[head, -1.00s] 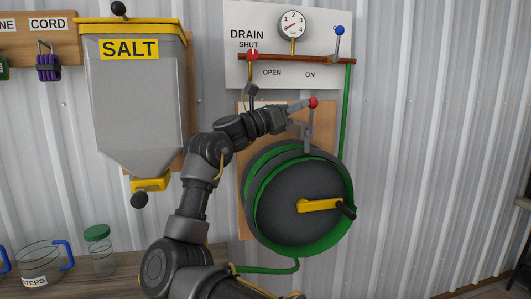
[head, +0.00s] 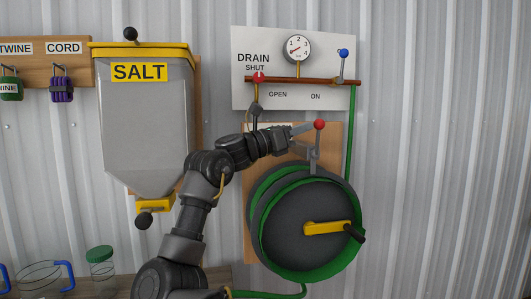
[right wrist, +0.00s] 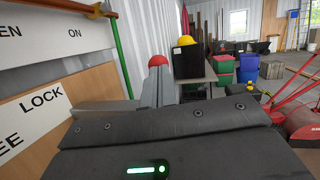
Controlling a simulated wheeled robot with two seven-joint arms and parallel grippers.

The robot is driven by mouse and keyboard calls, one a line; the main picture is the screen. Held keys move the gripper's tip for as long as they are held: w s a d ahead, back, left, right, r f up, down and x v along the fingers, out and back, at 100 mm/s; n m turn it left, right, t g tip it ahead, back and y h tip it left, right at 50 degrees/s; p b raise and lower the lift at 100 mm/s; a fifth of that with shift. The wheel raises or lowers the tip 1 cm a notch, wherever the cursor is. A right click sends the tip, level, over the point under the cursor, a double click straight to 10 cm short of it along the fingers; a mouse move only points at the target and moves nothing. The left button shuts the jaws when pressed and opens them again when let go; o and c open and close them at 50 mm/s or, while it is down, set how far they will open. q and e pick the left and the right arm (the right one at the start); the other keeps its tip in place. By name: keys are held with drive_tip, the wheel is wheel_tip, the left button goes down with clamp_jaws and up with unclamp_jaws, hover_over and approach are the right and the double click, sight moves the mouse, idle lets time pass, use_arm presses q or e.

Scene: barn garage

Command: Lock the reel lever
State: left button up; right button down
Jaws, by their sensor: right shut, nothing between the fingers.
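The hose reel (head: 275,215) is a dark drum with a green rim and a yellow crank, on a wooden board on the wall. Its lever (head: 316,143), a grey bar with a red knob, stands nearly upright above the drum. In the right wrist view the red knob (right wrist: 157,61) shows just beyond the fingers. The LOCK label (right wrist: 41,103) is at the left there, with a partly cut-off label below it. My right gripper (head: 308,129) is shut and empty, close to the left of the knob; I cannot tell whether it touches the lever. My left gripper is out of view.
Above the reel, a white panel (head: 265,45) carries a gauge, a copper pipe and red and blue handled valves. A SALT hopper (head: 145,120) hangs to the left. Glass jars (head: 102,268) stand on the bench below. The wall right of the reel is clear.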

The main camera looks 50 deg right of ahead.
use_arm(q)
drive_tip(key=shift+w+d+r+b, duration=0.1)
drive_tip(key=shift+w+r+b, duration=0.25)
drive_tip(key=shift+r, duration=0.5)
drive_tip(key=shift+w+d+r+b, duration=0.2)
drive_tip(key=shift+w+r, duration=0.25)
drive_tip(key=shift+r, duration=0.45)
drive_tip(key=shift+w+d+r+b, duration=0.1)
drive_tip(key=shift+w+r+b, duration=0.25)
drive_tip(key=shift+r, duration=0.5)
use_arm(e)
drive_tip(key=r+v, duration=0.1)
drive_tip(key=v, duration=1.1)
drive_tip(key=shift+w+a, duration=0.4)
drive_tip(key=shift+w, duration=0.05)
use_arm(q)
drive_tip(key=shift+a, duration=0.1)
